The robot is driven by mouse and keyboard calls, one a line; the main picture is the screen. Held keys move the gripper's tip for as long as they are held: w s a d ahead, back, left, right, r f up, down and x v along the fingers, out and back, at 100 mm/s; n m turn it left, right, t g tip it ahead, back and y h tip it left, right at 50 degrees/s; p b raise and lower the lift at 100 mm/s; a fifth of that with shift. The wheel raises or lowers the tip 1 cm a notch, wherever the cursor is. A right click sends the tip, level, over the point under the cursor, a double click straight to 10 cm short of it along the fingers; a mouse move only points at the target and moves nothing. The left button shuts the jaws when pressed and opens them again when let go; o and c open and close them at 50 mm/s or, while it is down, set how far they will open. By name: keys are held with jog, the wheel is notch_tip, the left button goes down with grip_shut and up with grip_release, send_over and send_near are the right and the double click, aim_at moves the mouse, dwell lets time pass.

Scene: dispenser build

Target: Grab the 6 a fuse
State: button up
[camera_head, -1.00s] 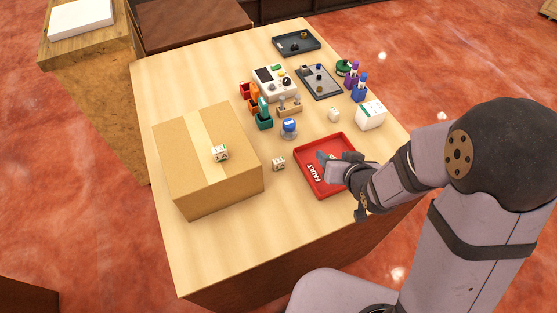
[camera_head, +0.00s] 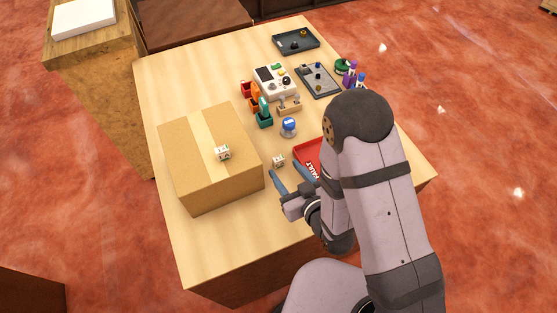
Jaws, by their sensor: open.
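No fuse label can be read at this size, so I cannot tell which item is the 6 A fuse. A small white block with dark marks (camera_head: 278,160) stands on the table right of the cardboard box. A similar small white block (camera_head: 222,153) sits on top of the box. My gripper (camera_head: 290,176) is open and empty, its two grey fingers pointing away from me. Its left fingertip is just on the near side of the table block; I cannot tell whether they touch. My arm hides most of the red tray marked FAULT (camera_head: 308,151).
The large cardboard box (camera_head: 190,178) fills the left front. Behind are red, orange and teal holders (camera_head: 264,118), a blue-topped round item (camera_head: 289,126), a white device (camera_head: 274,83), a grey tray (camera_head: 318,81) and a dark tray (camera_head: 296,41). The front table strip is clear.

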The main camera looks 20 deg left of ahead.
aim_at(279, 159)
jog(key=shift+b+x, duration=1)
jog(key=shift+b, duration=0.65)
jog(key=w+b, duration=0.1)
jog(key=b, duration=0.2)
jog(key=shift+w+a+f, duration=0.1)
jog(key=shift+a+f, duration=0.3)
jog(key=shift+w+a+r+p, duration=0.15)
jog(key=shift+w+r+p, duration=0.05)
jog(key=shift+p, duration=0.25)
jog(key=shift+p+x, duration=0.7)
jog(key=shift+x, duration=0.9)
jog(key=shift+f, duration=0.1)
jog(key=c, duration=1.1)
